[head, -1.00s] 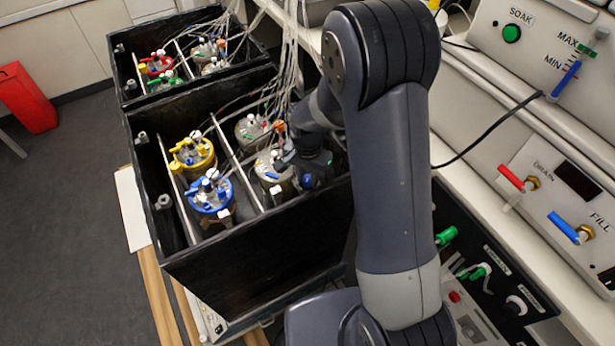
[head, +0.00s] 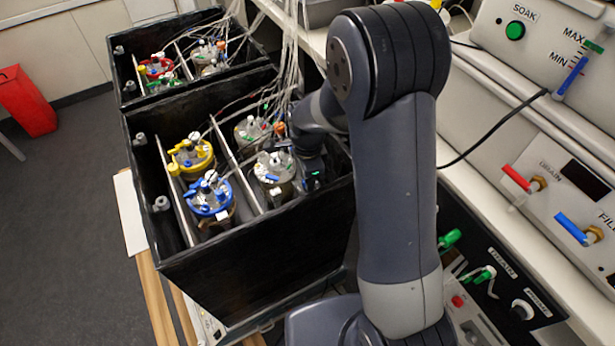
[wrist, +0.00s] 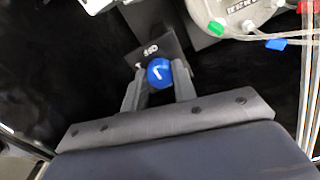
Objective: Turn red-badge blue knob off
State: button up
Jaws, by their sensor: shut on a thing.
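A round blue knob (wrist: 159,72) with a white pointer mark shows in the wrist view. It sits at the end of a dark plate (wrist: 152,45) with small white marking. My gripper (wrist: 159,84) has its two grey fingers on either side of the knob and is shut on it. I cannot make out a red badge on this knob. In the head view my gripper (head: 305,160) is low over the right side of the near black box (head: 260,262), beside a glass vessel with a blue clip (head: 271,178). The knob is hidden there.
Vessels with yellow (head: 191,155) and blue (head: 208,196) lids stand left of the divider. Loose tubes (head: 292,50) hang close to my arm. In the wrist view a vessel lid (wrist: 240,10) and tubing with a red clip (wrist: 310,7) lie at upper right.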

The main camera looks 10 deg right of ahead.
jog(key=shift+m, duration=0.3)
jog(key=o, duration=1)
jog(key=shift+r, duration=0.1)
notch_tip(320, 180, up, 11)
jog(key=shift+f, duration=0.2)
